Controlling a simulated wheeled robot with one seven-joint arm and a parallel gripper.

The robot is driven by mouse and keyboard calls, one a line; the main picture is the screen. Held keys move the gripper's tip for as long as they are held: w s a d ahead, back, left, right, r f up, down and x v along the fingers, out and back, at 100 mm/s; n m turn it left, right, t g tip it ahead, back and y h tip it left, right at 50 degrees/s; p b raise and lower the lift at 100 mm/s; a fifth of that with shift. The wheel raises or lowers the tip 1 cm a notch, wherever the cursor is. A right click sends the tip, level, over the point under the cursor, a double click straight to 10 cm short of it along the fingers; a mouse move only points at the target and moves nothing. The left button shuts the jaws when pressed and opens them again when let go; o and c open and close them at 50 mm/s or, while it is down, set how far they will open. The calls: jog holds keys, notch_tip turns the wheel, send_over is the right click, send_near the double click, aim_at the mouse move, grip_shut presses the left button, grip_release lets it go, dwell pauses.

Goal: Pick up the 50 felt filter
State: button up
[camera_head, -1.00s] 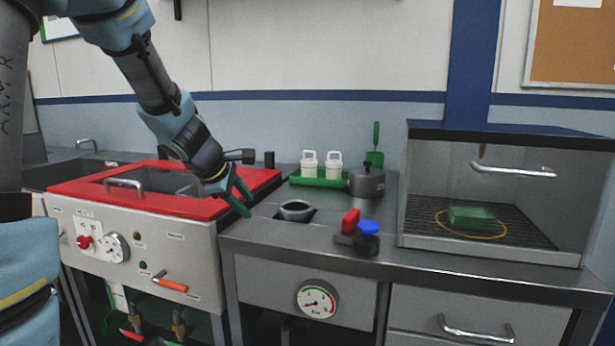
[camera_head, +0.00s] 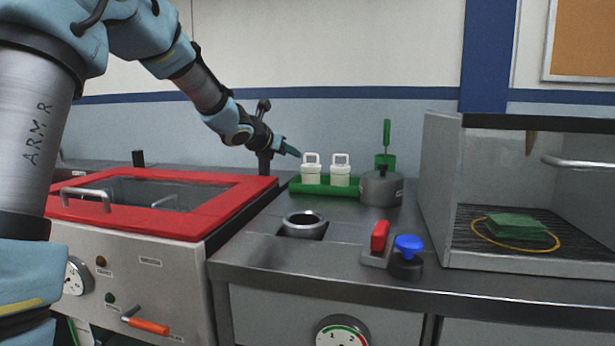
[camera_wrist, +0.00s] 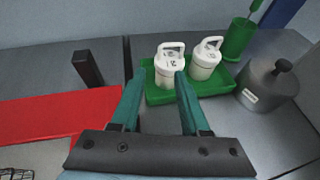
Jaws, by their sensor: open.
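Two white canisters with loop handles stand upright in a green tray (camera_head: 310,188). The left canister (camera_head: 311,172) and right canister (camera_head: 341,172) also show in the wrist view, left (camera_wrist: 168,68) and right (camera_wrist: 206,62). Dark marks are on both, too small and tilted to read, so I cannot tell which is the 50 felt filter. My gripper (camera_head: 294,151) is open and empty, just left of and above the tray. In the wrist view its teal fingers (camera_wrist: 159,82) point toward the left canister, with the right fingertip overlapping its lower edge in the picture.
A grey lidded pot (camera_head: 381,188) and a green cup (camera_head: 385,160) with a green handle stand right of the tray. A dark post (camera_wrist: 88,68) and red-framed hatch (camera_head: 225,205) are at left. A round metal well (camera_head: 304,222) and red and blue knobs (camera_head: 408,247) are in front.

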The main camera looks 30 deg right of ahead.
aim_at(311, 170)
jog(key=p+x, duration=0.1)
jog(key=x, duration=0.7)
jog(key=shift+w+d+f+p, duration=0.1)
jog(key=shift+w+d+p, duration=0.05)
jog(key=shift+d+p, duration=0.2)
grip_shut()
dwell(1.1)
